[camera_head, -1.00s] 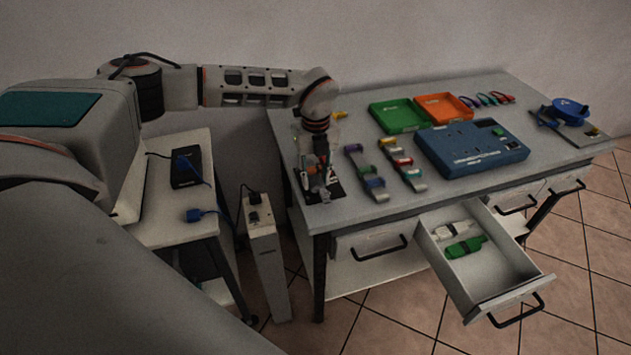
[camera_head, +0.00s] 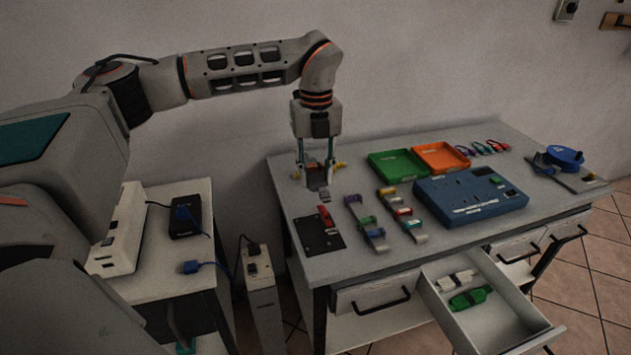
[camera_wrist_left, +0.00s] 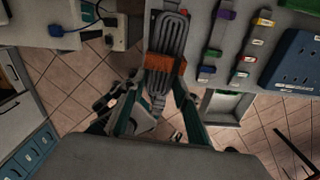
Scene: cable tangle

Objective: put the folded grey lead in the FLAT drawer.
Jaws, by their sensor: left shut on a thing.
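The folded grey lead (camera_wrist_left: 172,32), with an orange-brown band around it, lies between the fingers of my left gripper (camera_wrist_left: 160,88) in the wrist view. In the head view my left gripper (camera_head: 318,178) points down above the back left of the workbench, shut on the lead, which shows only as a small dark shape. An open drawer (camera_head: 503,343) sticks out at the bench's front right, with a white lead (camera_head: 456,281) and a green lead (camera_head: 470,298) in it. I cannot read its label. My right gripper is not in view.
A black plate with a red part (camera_head: 318,236) lies on the bench near the gripper. Several banded grey leads, a green tray (camera_head: 398,165), an orange tray (camera_head: 441,157) and a blue box (camera_head: 470,198) stand to the right. A closed drawer (camera_head: 378,293) is left of the open one.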

